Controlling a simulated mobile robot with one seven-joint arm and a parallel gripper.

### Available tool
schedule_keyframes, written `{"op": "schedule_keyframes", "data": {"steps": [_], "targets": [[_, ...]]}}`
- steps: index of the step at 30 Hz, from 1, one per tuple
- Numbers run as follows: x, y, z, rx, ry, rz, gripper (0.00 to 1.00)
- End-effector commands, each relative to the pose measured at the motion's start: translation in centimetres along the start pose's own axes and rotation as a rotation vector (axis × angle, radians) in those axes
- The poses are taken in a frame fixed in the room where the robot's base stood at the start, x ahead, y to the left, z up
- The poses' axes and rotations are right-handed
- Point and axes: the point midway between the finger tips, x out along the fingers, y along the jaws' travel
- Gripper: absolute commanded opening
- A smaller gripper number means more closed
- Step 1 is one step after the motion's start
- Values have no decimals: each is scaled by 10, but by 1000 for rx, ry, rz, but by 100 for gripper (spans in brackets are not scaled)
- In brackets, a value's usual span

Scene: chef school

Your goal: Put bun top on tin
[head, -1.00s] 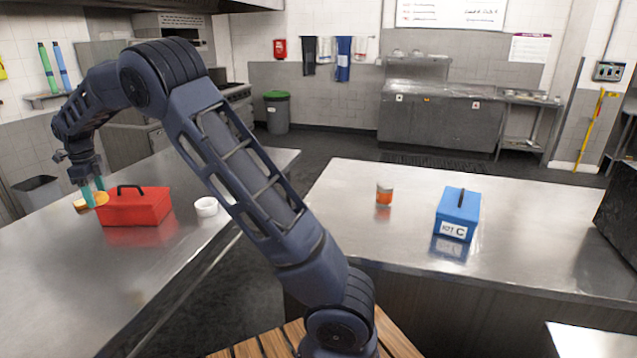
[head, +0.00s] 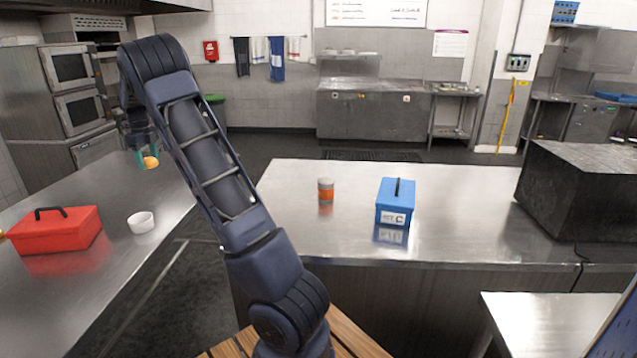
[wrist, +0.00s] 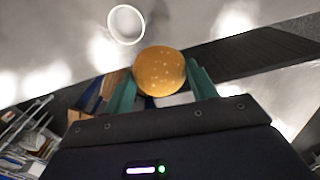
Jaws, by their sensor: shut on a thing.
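My gripper (head: 143,155) is shut on the bun top (head: 151,163), a round golden piece. It holds the bun top raised near the right edge of the left counter. In the wrist view the bun top (wrist: 159,70), with pale specks, sits between the two green fingers (wrist: 160,88). A small tin (head: 326,190) with an orange band stands upright on the right counter, apart from my gripper and to its right. Nothing rests on its top.
A red box (head: 58,240) and a white bowl (head: 141,222) are on the left counter (head: 95,190). A blue box labelled C (head: 394,202) stands right of the tin on the right counter (head: 460,200). A dark block (head: 585,195) is farther right. A floor gap separates the counters.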

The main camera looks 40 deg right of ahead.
Motion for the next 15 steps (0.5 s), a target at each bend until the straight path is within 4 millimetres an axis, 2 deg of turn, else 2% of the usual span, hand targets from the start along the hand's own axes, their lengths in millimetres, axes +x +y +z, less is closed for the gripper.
{"op": "schedule_keyframes", "data": {"steps": [1, 3, 8, 15], "targets": [[-1, -21, -15, 34, 0, 0, 35], [-3, -45, -35, 76, 0, 0, 35], [-6, -97, -82, 170, 0, 1, 35], [-12, -166, -161, 312, -1, 1, 35]]}}
